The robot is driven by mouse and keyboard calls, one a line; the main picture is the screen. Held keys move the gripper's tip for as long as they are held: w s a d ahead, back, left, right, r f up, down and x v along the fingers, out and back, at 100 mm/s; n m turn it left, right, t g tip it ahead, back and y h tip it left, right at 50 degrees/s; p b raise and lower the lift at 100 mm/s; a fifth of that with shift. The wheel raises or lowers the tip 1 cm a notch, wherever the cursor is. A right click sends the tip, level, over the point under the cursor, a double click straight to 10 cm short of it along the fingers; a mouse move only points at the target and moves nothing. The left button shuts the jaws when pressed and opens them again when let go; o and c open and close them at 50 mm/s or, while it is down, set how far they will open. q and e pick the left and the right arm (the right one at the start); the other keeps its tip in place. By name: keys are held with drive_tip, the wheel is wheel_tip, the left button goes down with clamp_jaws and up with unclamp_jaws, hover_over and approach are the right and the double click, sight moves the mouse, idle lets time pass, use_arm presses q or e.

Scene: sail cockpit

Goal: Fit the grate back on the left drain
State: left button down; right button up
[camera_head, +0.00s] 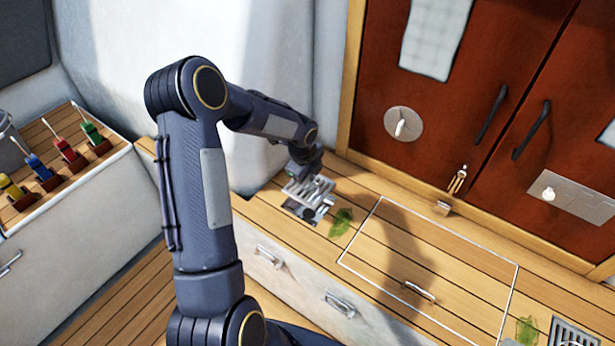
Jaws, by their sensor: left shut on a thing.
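The slotted metal grate (313,188) is at the far end of my left arm, low over the wooden ledge. My left gripper (306,176) is shut on the grate, its fingers partly hidden by the arm and the grate. The left drain (300,211) shows as a metal plate with a dark opening just below the grate in the picture. The grate looks tilted and offset from the plate; I cannot tell if they touch. My right gripper is not in view.
A green leaf (341,221) lies right of the left drain. A second leaf (526,331) lies by another slotted grate (575,334) at bottom right. A hatch lid with a handle (419,291) lies between them. Red-brown doors (450,100) stand behind the ledge.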

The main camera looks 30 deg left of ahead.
sight(308, 187)
use_arm(q)
drive_tip(key=shift+f+b, duration=2)
drive_tip(key=shift+f, duration=0.75)
drive_tip(key=shift+f+b, duration=0.4)
drive_tip(key=shift+f, duration=0.2)
drive_tip(key=shift+f+b, duration=0.45)
drive_tip(key=shift+f, duration=0.25)
drive_tip(key=c, duration=1.5)
unclamp_jaws()
drive_tip(key=shift+s+r+p, duration=0.25)
drive_tip(key=shift+r, duration=1.05)
drive_tip(key=shift+s+r+p, duration=0.25)
drive_tip(key=shift+s+r, duration=0.05)
drive_tip(key=shift+r, duration=0.95)
drive_tip(key=shift+s+r+p, duration=0.25)
drive_tip(key=shift+r, duration=1.05)
